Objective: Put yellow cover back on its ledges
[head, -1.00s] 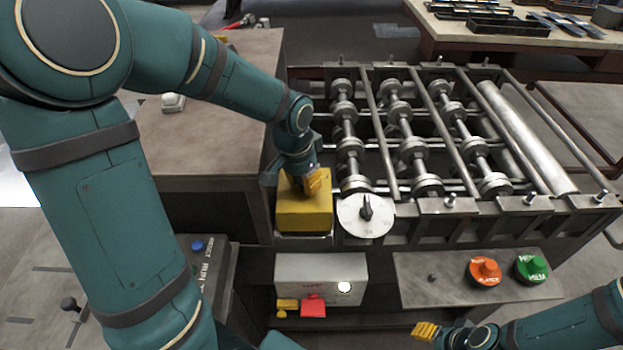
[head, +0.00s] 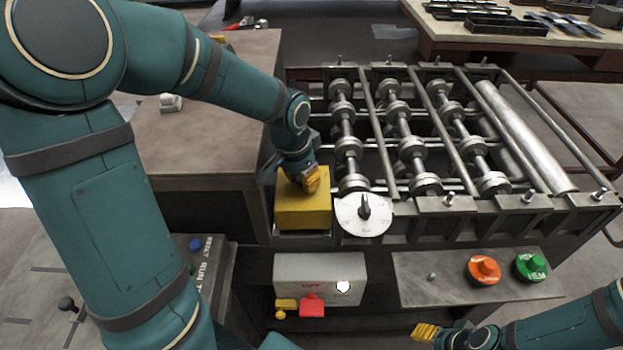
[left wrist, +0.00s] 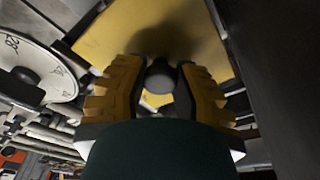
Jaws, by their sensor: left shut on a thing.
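The yellow cover (head: 303,212) is a box-shaped piece at the near left corner of the roller machine, left of the white dial. It also fills the top of the left wrist view (left wrist: 130,30). My left gripper (head: 311,181) is over its top. In the left wrist view its ridged yellow fingers (left wrist: 158,85) are shut on a dark round knob (left wrist: 160,76) of the cover. The ledges are hidden under the cover, so I cannot tell whether it rests on them. My right gripper (head: 425,332) is low in the head view, away from the cover; its opening is unclear.
The white dial (head: 363,214) with a black pointer stands close right of the cover. A brown cabinet (head: 215,130) is close on the left. Below are a grey box (head: 318,275) with a red tab and a panel with orange (head: 484,270) and green (head: 531,267) knobs.

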